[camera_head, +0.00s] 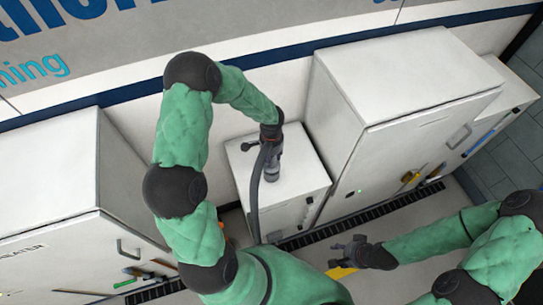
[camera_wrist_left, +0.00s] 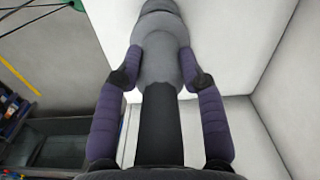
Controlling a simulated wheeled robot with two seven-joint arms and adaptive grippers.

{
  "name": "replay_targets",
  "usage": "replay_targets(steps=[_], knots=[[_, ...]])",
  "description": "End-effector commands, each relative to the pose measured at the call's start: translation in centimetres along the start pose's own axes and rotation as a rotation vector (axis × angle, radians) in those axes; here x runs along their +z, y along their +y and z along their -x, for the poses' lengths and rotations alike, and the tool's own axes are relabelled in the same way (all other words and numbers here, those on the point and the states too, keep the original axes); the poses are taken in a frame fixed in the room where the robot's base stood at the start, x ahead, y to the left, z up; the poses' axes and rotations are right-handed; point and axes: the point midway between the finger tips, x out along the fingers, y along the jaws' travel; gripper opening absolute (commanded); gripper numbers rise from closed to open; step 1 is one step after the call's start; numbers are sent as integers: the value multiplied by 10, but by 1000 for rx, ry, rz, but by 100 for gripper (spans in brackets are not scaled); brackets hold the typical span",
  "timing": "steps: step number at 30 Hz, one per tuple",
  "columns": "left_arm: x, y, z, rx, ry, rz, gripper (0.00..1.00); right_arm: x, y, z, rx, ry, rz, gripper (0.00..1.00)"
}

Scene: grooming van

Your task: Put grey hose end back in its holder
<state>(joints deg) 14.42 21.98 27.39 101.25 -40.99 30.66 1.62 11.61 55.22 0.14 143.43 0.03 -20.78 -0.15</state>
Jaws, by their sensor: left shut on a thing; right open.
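The grey hose end (camera_head: 272,172) is over the top of a small white cabinet (camera_head: 305,172) in the head view. My left gripper (camera_head: 270,146) is shut on it from above. In the left wrist view, the purple fingers (camera_wrist_left: 160,68) close on both sides of the grey hose end (camera_wrist_left: 158,42). A dark hose (camera_head: 254,205) hangs in front of the small cabinet. I cannot make out the holder; it may be hidden behind the gripper. My right gripper (camera_head: 347,256) is open and low at the front, apart from the hose.
A tall white cabinet (camera_head: 400,75) stands to the right of the small one. A wide white cabinet (camera_head: 45,170) stands at the left. A yellow object (camera_head: 341,272) is by my right gripper. A dark floor grate (camera_head: 375,205) runs in front of the cabinets.

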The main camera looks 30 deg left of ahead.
Motion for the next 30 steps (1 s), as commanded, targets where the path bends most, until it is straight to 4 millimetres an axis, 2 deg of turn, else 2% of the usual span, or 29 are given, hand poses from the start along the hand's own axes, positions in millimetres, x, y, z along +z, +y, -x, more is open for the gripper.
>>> replay_targets(steps=[30], knots=[[0, 0, -7, -1, 1, 0, 0, 0, 2, -7, 0, 0, 0, 51]])
